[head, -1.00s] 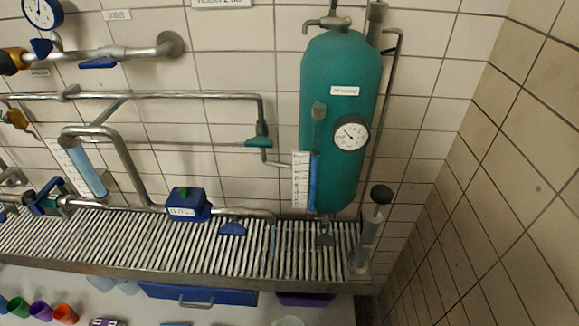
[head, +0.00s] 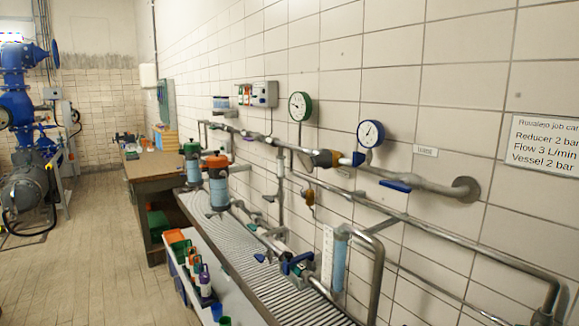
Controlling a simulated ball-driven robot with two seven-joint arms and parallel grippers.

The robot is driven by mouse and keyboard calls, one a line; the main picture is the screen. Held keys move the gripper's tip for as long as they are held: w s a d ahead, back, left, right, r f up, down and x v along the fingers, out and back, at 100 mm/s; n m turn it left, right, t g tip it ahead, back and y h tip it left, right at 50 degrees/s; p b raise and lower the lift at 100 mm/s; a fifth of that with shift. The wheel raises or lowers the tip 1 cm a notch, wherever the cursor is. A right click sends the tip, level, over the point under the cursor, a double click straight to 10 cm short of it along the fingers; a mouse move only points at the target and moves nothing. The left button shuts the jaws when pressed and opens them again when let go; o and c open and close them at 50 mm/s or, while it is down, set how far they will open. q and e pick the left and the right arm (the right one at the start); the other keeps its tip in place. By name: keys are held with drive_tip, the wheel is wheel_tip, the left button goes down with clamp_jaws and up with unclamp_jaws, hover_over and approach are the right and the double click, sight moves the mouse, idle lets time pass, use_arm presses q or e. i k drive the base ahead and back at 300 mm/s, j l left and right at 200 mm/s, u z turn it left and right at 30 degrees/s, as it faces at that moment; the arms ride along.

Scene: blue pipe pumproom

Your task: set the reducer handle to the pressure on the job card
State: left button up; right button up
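The job card (head: 541,146) hangs on the tiled wall at the right; it reads "Reducer 2 bar, Flow 3 L/min, Vessel 2 bar". The dial figures are too small to read. Neither of my grippers is in view.
A blue lever (head: 395,186) is on the pipe further right. Below runs a ribbed drain bench (head: 238,249) with two filter housings. A white shelf (head: 232,299) below it holds bottles. A wooden bench (head: 157,169) stands behind; blue machinery (head: 20,110) is far left. The floor (head: 98,240) between is clear.

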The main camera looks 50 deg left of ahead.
sight(306, 162)
drive_tip(key=u, duration=1.5)
